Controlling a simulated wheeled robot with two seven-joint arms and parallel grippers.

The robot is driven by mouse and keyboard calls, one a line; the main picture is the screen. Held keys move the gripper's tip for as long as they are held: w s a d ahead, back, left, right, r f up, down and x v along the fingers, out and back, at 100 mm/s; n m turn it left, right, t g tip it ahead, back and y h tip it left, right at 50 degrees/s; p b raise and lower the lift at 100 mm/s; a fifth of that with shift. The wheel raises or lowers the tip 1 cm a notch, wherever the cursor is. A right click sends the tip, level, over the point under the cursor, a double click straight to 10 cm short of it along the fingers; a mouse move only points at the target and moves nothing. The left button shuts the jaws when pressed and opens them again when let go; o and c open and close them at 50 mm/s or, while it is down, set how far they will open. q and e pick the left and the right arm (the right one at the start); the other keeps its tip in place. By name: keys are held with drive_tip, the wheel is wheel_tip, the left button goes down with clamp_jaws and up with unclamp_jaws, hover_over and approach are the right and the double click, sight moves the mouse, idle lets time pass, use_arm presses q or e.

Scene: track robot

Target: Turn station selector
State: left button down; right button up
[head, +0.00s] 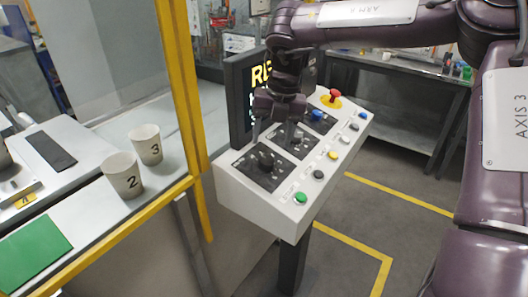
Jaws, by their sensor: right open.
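A white sloped control console (265,215) on a dark post carries a row of dark square panels with rotary selector knobs. The nearest black knob (265,160) is in plain view on its panel. A second knob (295,137) on the middle panel is partly hidden by my right gripper. A blue knob (317,115) is on the far panel. My right gripper (277,130) hangs from above over the near and middle panels, open, with its fingers pointing down. I cannot tell whether a finger touches the middle knob. My left gripper is not in view.
A dark display (240,95) stands behind the console. A red emergency button (334,96) and coloured push buttons, including a green one (300,197), line the console. A yellow frame post (182,80) and two numbered cups (124,175) are at left.

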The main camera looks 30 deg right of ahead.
sight(267, 158)
drive_tip(key=f, duration=0.5)
drive_tip(key=shift+w+a+f+p, duration=0.35)
drive_tip(key=shift+a+p, duration=0.05)
